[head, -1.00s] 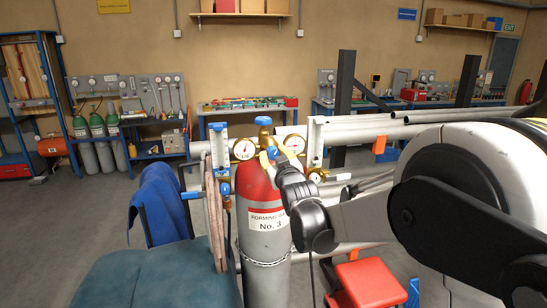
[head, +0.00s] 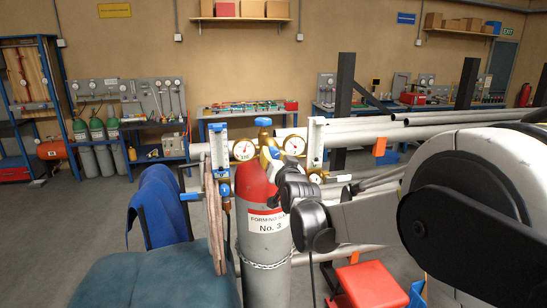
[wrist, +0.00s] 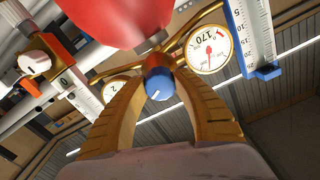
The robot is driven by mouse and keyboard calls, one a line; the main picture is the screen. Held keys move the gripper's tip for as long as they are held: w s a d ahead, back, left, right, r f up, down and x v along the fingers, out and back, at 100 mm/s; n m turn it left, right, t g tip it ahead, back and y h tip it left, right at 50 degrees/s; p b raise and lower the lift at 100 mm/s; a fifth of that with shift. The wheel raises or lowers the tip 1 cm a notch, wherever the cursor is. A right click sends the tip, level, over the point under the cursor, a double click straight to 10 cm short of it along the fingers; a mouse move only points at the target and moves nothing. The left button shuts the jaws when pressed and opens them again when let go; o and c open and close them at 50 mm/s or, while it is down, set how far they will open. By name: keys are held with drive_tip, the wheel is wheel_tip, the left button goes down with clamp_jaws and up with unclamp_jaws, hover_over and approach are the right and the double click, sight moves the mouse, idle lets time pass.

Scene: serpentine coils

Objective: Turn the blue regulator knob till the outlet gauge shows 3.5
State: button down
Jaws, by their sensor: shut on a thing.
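The blue regulator knob (wrist: 160,84), with a white mark on its face, sits between the yellow fingers of my gripper (wrist: 162,75) in the wrist view. The fingers close on it from both sides. In the wrist view the near gauge (wrist: 208,50) reads about 170. The other gauge (wrist: 115,90) is partly hidden by a finger; a 2 shows on it.
Flowmeter tubes flank the regulator, on the left (head: 218,145) and on the right (head: 315,143). Hoses (head: 215,220) hang left of the cylinder. A chain goes round the cylinder. Pipes (head: 390,133) lie behind to the right. A red stool (head: 370,285) stands low right.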

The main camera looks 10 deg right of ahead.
drive_tip(key=m+b, duration=0.1)
drive_tip(key=m, duration=0.4)
drive_tip(key=shift+m, duration=1.6)
drive_tip(key=c, duration=1)
unclamp_jaws()
drive_tip(key=shift+w, duration=0.1)
drive_tip(key=shift+o, duration=0.2)
drive_tip(key=s, duration=1.7)
drive_tip(key=shift+p, duration=0.45)
